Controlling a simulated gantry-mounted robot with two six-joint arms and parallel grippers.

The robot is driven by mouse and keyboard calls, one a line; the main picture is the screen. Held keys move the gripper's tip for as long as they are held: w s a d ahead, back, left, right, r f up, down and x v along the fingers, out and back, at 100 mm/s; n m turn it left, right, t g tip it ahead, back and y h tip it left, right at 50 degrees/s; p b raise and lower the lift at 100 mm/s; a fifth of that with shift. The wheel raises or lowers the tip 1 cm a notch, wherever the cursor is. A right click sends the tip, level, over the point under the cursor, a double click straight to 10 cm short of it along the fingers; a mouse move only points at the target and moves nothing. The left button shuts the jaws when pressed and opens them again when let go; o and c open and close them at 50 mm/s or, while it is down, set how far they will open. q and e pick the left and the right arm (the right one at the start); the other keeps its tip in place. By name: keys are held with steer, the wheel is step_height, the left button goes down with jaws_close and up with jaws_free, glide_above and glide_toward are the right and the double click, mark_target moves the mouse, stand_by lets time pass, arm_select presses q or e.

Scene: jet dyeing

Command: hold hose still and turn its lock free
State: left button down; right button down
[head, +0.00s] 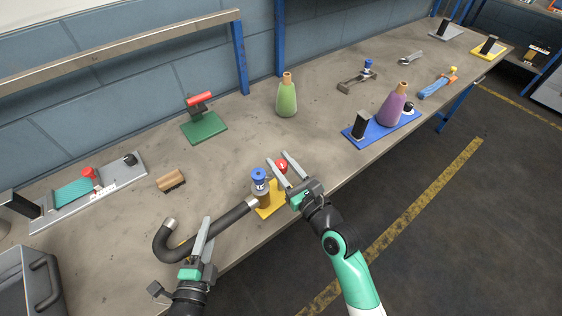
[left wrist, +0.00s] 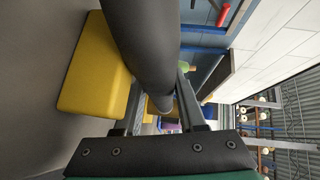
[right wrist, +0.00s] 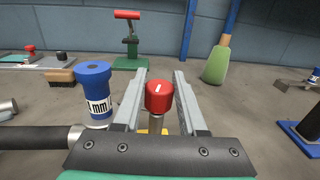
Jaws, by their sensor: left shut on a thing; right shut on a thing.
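The black hose (head: 225,220) curves on the bench and its metal end meets the fixture with the yellow base (head: 271,208). My left gripper (head: 207,228) is shut on the hose, which passes between its fingers in the left wrist view (left wrist: 150,35). A red knob (head: 281,166) with a white mark on top, seemingly the lock, stands on a metal stem at the fixture. My right gripper (head: 279,155) is shut on the red knob, which sits between its fingers in the right wrist view (right wrist: 159,96). The fixture's lower part is partly hidden.
A wooden brush (head: 171,181), a green stand (head: 204,128) and a green cone (head: 287,98) are behind. A blue tray (head: 372,133) lies right. The bench front edge is close.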

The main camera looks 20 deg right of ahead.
steer(key=shift+f, duration=0.15)
steer(key=shift+c, duration=2.3)
jaws_free()
steer(key=shift+s, duration=0.1)
